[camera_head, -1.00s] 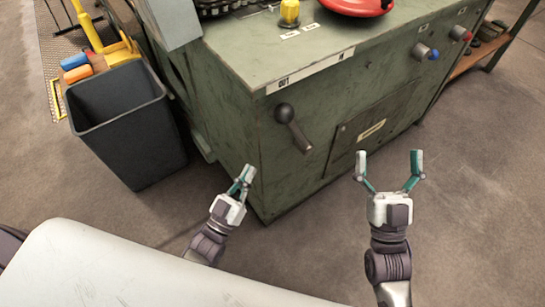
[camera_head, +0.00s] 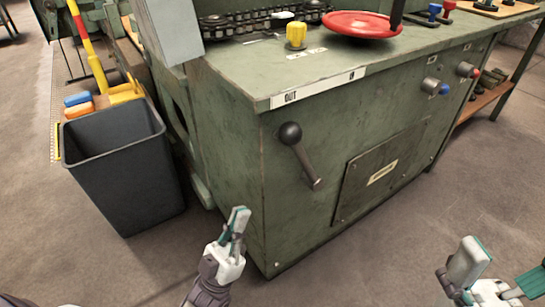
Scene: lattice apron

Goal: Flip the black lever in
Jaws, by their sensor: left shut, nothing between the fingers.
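The black lever (camera_head: 302,158) is on the front of the green machine cabinet (camera_head: 225,125). Its ball knob is at the upper left and its pivot at the lower right, so it leans left. A white label strip (camera_head: 320,86) above reads OUT at its left end, above the knob, and IN at its right end. My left gripper (camera_head: 238,221) is shut and empty, below and left of the lever, apart from it. My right gripper (camera_head: 500,272) is open and empty at the lower right, far from the lever.
A dark bin (camera_head: 125,180) stands left of the cabinet. A red handwheel (camera_head: 362,24) and a yellow knob (camera_head: 296,35) are on top. Floor in front is clear.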

